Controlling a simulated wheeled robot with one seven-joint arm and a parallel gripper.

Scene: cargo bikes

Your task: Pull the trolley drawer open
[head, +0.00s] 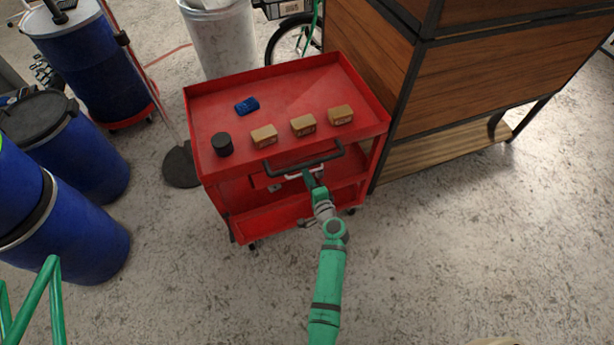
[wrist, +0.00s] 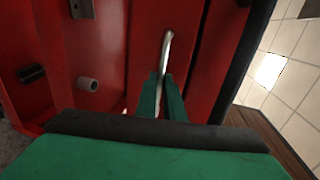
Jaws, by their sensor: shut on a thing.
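The red trolley (head: 215,95) stands in the middle of the head view, with its drawer (head: 262,181) under the top tray. The drawer has a pale bar handle (head: 303,174); it also shows in the wrist view (wrist: 166,50), running up from between the fingers. My gripper (head: 311,176) is at the drawer front, below the black push handle (head: 303,157). In the wrist view my gripper (wrist: 163,85) is shut on the drawer handle. I cannot tell clearly how far out the drawer sits.
Cardboard boxes (head: 303,125), a black cylinder (head: 222,144) and a blue item (head: 247,105) lie on the trolley top. Blue barrels (head: 85,155) stand at left. A wooden bench (head: 465,80) stands close at right. The floor (head: 450,240) in front is clear.

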